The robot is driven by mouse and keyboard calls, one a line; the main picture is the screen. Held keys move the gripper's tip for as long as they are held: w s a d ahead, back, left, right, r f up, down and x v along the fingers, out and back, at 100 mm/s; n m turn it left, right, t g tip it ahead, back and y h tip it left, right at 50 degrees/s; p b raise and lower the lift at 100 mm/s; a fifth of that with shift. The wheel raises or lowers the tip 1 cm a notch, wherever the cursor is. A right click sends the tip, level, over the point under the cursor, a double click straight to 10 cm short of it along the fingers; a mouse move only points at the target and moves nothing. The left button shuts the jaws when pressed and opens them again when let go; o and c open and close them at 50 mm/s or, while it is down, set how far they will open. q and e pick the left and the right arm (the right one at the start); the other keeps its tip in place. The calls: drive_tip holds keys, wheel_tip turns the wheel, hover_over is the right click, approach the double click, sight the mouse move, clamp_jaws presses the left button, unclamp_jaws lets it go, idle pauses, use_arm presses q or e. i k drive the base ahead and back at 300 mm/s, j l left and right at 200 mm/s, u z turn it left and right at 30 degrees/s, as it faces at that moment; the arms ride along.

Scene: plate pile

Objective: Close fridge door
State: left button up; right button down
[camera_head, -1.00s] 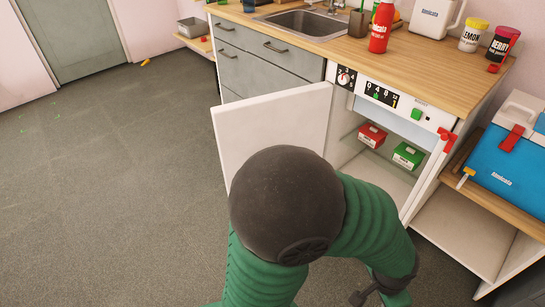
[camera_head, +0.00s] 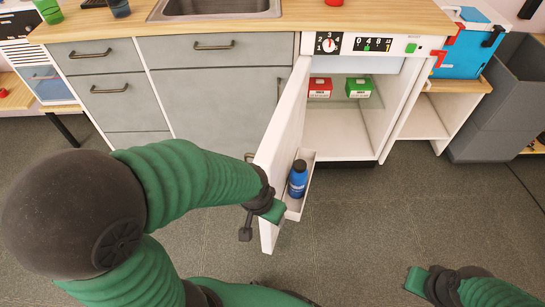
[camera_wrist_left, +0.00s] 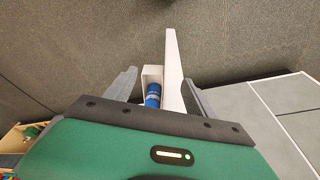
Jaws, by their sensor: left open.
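The white fridge door (camera_head: 281,150) stands open, swung out towards me from the fridge (camera_head: 338,150). A narrow shelf (camera_head: 308,178) on its inner side holds a blue bottle (camera_head: 297,179). My left gripper (camera_head: 258,218) is at the door's free end, with its fingers partly hidden in the head view. In the left wrist view my left gripper (camera_wrist_left: 162,92) is open, with the door (camera_wrist_left: 173,65) and the blue bottle (camera_wrist_left: 153,95) showing between its fingers; contact cannot be told. My right gripper (camera_head: 425,281) is low at the lower right, away from the door; its jaws are unclear.
A red box (camera_head: 320,87) and a green box (camera_head: 358,87) sit on the fridge's inner shelf. Grey drawers (camera_head: 205,85) stand left of the door under a wooden counter. A blue cooler (camera_head: 465,50) is at the right. The floor in front of the fridge is clear.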

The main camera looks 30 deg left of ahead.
sight(280, 145)
drive_tip(key=k+j, duration=0.15)
drive_tip(key=j, duration=0.2)
drive_tip(key=k+j, duration=0.2)
drive_tip(key=j, duration=0.2)
drive_tip(key=k+j, duration=0.15)
drive_tip(key=j, duration=0.2)
drive_tip(key=k+j, duration=0.15)
drive_tip(key=j, duration=0.25)
drive_tip(key=i+j+z, duration=0.15)
drive_tip(key=j+z, duration=0.25)
drive_tip(key=j, duration=0.15)
drive_tip(key=i+j+z, duration=0.1)
drive_tip(key=j+z, duration=0.3)
drive_tip(key=j, duration=0.1)
